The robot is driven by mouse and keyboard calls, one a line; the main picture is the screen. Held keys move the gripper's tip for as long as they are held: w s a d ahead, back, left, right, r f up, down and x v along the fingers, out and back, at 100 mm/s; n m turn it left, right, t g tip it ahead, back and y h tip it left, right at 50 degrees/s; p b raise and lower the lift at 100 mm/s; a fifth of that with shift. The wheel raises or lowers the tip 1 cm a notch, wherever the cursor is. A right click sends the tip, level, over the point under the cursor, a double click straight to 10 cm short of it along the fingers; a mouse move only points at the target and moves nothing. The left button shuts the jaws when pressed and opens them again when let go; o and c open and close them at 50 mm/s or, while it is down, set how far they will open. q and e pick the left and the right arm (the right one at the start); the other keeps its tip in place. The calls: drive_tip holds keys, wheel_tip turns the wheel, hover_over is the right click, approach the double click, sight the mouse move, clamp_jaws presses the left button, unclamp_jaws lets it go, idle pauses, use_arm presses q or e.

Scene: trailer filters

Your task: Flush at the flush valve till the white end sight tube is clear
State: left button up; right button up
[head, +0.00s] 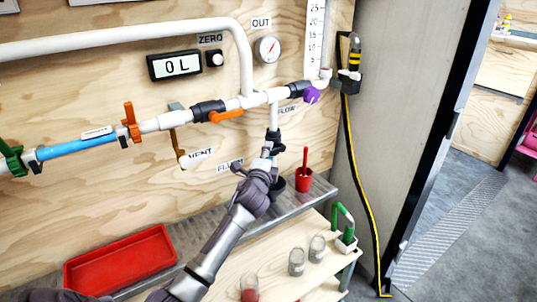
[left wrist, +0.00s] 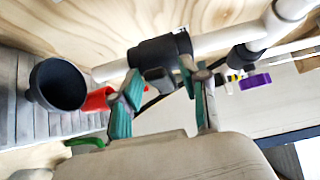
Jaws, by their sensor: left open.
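The flush pipe (head: 273,116) drops from the white main line, with a dark valve body (head: 273,136) on it. In the left wrist view the valve body (left wrist: 160,55) is dark, with a short grey-black handle (left wrist: 160,81). My left gripper (head: 270,155) is at this valve. In the left wrist view the left gripper (left wrist: 160,87) is open, its teal-padded fingers on either side of the handle; contact cannot be told. A blue tube (head: 75,146) with a white label sits in the line at left; I cannot tell whether it is the sight tube. My right gripper is out of view.
A black funnel-like cup (left wrist: 58,84) and a red cup (head: 304,180) stand below the pipes. A red tray (head: 120,262) lies at left on the metal ledge. Several jars (head: 297,262) stand on the lower shelf. A purple knob (head: 312,95) and orange lever (head: 227,116) are nearby.

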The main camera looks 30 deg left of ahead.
use_arm(q)
drive_tip(key=shift+w+a, duration=0.1)
drive_tip(key=shift+w, duration=0.2)
clamp_jaws()
